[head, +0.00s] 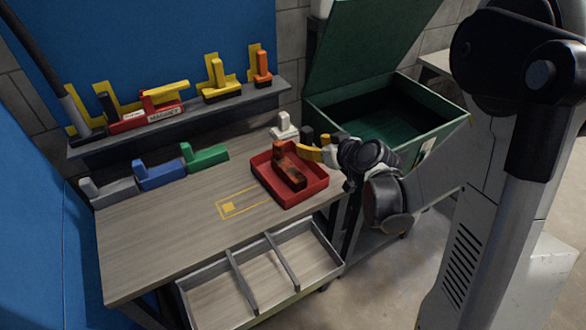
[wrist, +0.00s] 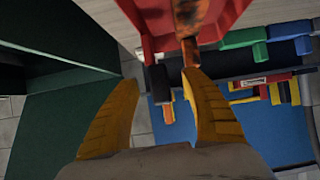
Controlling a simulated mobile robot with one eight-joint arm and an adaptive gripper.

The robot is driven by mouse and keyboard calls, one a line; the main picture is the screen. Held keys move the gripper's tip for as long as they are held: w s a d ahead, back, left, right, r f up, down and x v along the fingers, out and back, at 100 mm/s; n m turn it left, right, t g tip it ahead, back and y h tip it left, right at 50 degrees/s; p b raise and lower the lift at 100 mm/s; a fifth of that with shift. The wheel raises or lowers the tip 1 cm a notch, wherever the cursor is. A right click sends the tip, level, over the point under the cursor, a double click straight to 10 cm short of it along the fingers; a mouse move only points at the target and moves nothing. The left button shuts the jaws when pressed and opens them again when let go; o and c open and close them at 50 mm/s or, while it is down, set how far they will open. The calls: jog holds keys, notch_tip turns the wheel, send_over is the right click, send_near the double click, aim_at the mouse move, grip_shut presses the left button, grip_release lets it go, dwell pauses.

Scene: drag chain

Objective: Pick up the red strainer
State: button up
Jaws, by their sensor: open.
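A red, open-topped tray (head: 316,191) sits at the right end of the workbench. A rusty red-brown, L-shaped piece (head: 289,172) lies in it; I cannot tell for sure which of these is the strainer. My gripper (head: 316,147) is open, with yellow fingers, beside the tray's far right side. In the wrist view, my gripper (wrist: 160,80) has its fingers apart. The red tray (wrist: 150,22) lies beyond the fingertips, and the rusty piece (wrist: 190,40) is close to the right fingertip. Nothing is seen held.
A white block (head: 285,129) stands behind the tray. Grey (head: 107,189), blue (head: 158,173) and green (head: 203,157) blocks line the bench's back left. A shelf (head: 180,128) above holds several coloured pieces. A green lidded bin (head: 440,140) stands right. The bench's front left is clear.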

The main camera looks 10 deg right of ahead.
aim_at(309, 140)
jog(key=x, duration=0.2)
jog(key=b+x, duration=0.1)
jog(key=x, duration=0.1)
jog(key=shift+w+r, duration=0.2)
jog(key=shift+w, duration=0.1)
jog(key=shift+s+r, duration=0.1)
grip_shut()
jog(key=shift+r, duration=0.1)
